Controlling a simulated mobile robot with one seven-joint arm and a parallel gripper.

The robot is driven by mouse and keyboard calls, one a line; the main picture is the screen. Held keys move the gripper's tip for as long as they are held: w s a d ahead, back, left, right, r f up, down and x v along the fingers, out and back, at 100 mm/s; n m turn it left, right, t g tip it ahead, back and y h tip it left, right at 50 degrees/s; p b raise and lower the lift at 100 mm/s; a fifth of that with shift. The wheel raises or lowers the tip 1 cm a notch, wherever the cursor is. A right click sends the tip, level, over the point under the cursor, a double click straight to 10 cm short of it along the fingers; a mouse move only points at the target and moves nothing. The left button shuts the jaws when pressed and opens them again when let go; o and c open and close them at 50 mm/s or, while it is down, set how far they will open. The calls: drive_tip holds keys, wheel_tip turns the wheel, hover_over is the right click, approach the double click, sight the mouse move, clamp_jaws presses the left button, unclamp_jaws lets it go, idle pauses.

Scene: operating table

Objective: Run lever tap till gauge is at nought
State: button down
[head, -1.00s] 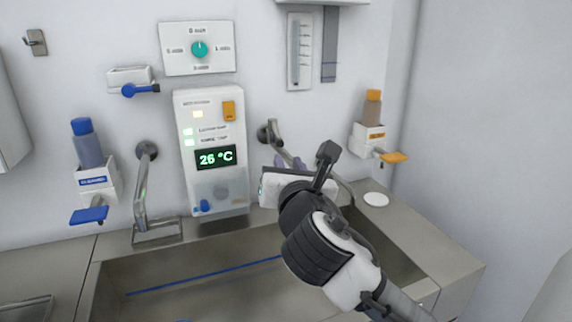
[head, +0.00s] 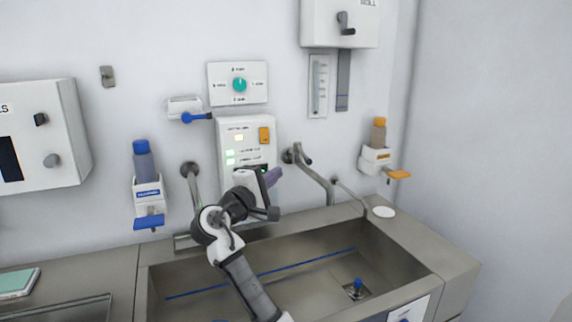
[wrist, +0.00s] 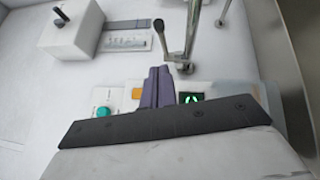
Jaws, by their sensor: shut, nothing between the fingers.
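The lever tap (head: 318,178) comes out of the wall at the right of the sink; it also shows in the wrist view (wrist: 192,40), with its dark lever end (wrist: 159,26). The gauge is a tall clear tube on a white plate (head: 318,86), above the tap; it also shows in the wrist view (wrist: 124,42). Its level is too small to read. My gripper (head: 273,176) has purple fingers, shut and empty, in front of the control panel and left of the lever tap. The fingers also show in the wrist view (wrist: 157,85), apart from the lever.
The control panel (head: 232,135) is partly hidden by my arm. A second tap (head: 192,180) stands at its left. Bottle dispensers hang left (head: 145,170) and right (head: 377,150). The steel sink (head: 390,250) has a blue-topped plug (head: 357,285). A white box (head: 340,22) hangs above the gauge.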

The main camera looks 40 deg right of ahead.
drive_tip(key=p, duration=0.4)
approach(302, 154)
drive_tip(key=shift+m+g, duration=0.3)
drive_tip(key=x, duration=0.5)
drive_tip(key=shift+w, duration=0.2)
drive_tip(key=shift+w+d, duration=0.1)
drive_tip(key=shift+d, duration=0.2)
drive_tip(key=shift+d+f, duration=0.15)
drive_tip(key=shift+d, duration=0.05)
